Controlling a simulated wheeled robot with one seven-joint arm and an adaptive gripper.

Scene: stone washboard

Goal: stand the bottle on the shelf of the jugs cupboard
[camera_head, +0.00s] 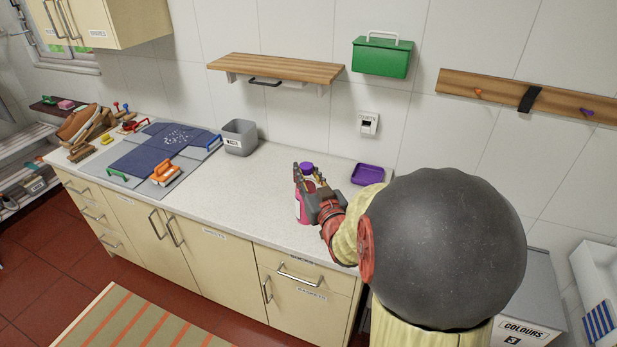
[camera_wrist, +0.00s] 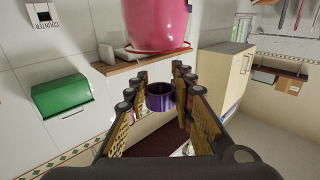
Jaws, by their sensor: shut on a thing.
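The bottle has a pink body (camera_head: 301,210) and a purple cap (camera_head: 307,168). It is upright over the worktop's front part; I cannot tell whether its base touches. My gripper (camera_head: 310,186) is shut on the bottle near its top, hiding part of it. The wrist view is upside down: the pink body (camera_wrist: 158,22) is at the top edge and a purple part (camera_wrist: 160,97) lies between the fingers. A closed cream wall cupboard (camera_head: 105,18) hangs at upper left in the head view; its label is too small to read, so I cannot confirm it is the jugs cupboard.
A wooden wall shelf (camera_head: 280,68) and green box (camera_head: 383,57) are above the worktop (camera_head: 262,190). A grey bin (camera_head: 239,137) and purple tray (camera_head: 368,174) stand at the back. Boards with cloth and brushes (camera_head: 165,172) cover the left. The worktop's middle is clear.

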